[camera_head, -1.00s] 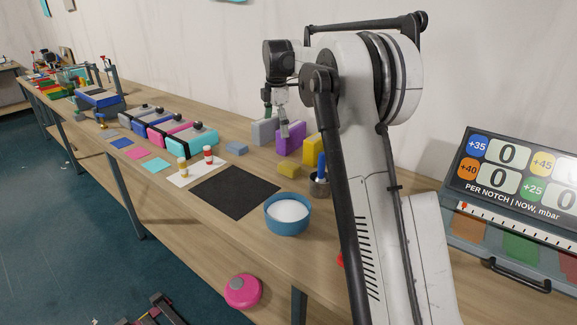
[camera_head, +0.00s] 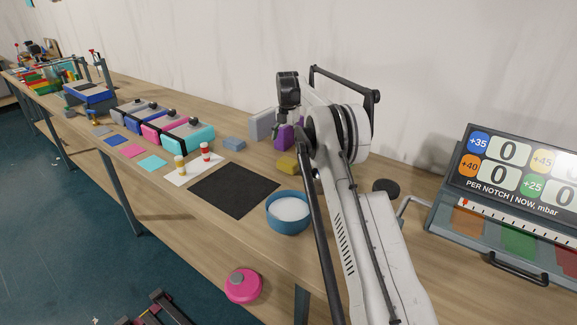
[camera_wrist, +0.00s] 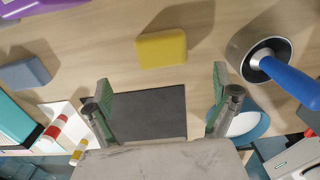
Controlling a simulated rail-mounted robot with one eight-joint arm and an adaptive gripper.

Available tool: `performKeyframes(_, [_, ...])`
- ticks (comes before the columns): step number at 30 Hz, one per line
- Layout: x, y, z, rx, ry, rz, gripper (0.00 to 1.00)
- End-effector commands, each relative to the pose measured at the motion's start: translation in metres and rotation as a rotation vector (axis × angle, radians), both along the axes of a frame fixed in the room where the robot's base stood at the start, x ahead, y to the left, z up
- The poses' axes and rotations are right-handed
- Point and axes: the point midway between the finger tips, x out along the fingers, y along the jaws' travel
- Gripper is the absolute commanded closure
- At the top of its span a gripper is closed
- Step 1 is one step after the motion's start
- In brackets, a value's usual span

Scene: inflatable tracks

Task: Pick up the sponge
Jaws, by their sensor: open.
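A yellow block (camera_head: 287,164) that looks like the sponge lies on the wooden bench, behind and right of the black mat. In the wrist view the sponge (camera_wrist: 161,49) lies flat, just beyond my fingertips and roughly centred between them. My gripper (camera_wrist: 162,88) is open and empty, its two green-padded fingers spread wide above the bench and not touching the sponge. In the head view my gripper is partly hidden by my arm, above and behind the sponge.
A metal cup with a blue-handled tool (camera_wrist: 285,78) stands right of the sponge. A grey-blue block (camera_wrist: 24,73) lies to the left. Purple and grey upright blocks (camera_head: 262,124) stand behind. A black mat (camera_head: 235,190) and blue bowl (camera_head: 288,224) are in front.

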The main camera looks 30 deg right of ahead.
Motion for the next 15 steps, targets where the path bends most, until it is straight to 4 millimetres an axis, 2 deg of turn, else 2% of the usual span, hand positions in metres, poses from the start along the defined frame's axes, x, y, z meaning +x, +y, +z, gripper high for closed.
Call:
performKeyframes(1, [0.0, 0.0, -0.01, 0.0, 0.0, 0.0, 0.06])
performKeyframes(6, [0.0, 0.0, -0.037, 0.0, 0.0, -0.001, 0.06])
performKeyframes(15, [0.0, 0.0, -0.054, 0.0, 0.0, -0.001, 0.06])
